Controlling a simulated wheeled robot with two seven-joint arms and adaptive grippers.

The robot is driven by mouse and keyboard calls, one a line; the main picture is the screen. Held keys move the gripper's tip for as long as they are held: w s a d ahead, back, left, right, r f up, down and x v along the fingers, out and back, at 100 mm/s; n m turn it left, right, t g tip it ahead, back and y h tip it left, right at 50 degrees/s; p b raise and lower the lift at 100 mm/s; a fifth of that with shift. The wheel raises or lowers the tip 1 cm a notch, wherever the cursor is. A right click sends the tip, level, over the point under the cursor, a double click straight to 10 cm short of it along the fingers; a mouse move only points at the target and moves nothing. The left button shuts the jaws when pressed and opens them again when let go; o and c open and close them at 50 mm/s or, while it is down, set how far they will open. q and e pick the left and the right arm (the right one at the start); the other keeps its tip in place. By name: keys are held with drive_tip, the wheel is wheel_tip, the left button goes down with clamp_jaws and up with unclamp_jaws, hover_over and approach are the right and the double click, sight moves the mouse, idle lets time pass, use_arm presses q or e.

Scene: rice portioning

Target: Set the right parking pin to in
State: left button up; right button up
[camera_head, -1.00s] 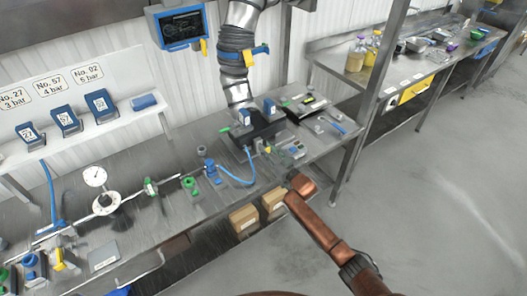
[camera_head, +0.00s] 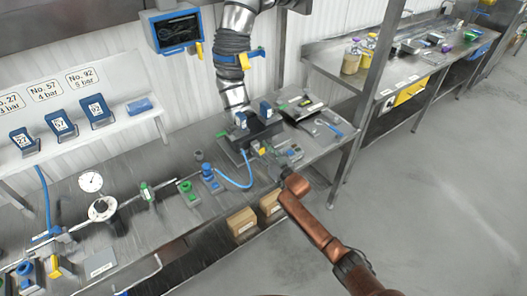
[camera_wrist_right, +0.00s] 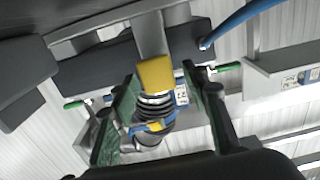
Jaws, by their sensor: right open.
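My right gripper (camera_head: 268,161) is at the near side of the dark fixture (camera_head: 257,132) under the grey duct. In the right wrist view its two green fingers stand apart (camera_wrist_right: 159,75), with a yellow block (camera_wrist_right: 156,76) showing between them. That view looks turned around relative to the head view. Two green-tipped pins stick out from the fixture there, one at picture left (camera_wrist_right: 74,104) and one at picture right (camera_wrist_right: 229,67). The picture-left one seems to be the right parking pin; its depth in or out is unclear. Neither pin is between the fingers. My left gripper is out of view.
A blue hose (camera_head: 237,183) loops from the fixture to a blue fitting (camera_head: 208,172). The grey duct (camera_head: 231,60) rises behind. Tools lie on the bench at the right (camera_head: 305,106). Two cardboard boxes (camera_head: 241,221) sit under the bench edge. The floor at right is clear.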

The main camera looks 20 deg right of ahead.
drive_tip(key=v, duration=1.2)
drive_tip(key=shift+d, duration=0.1)
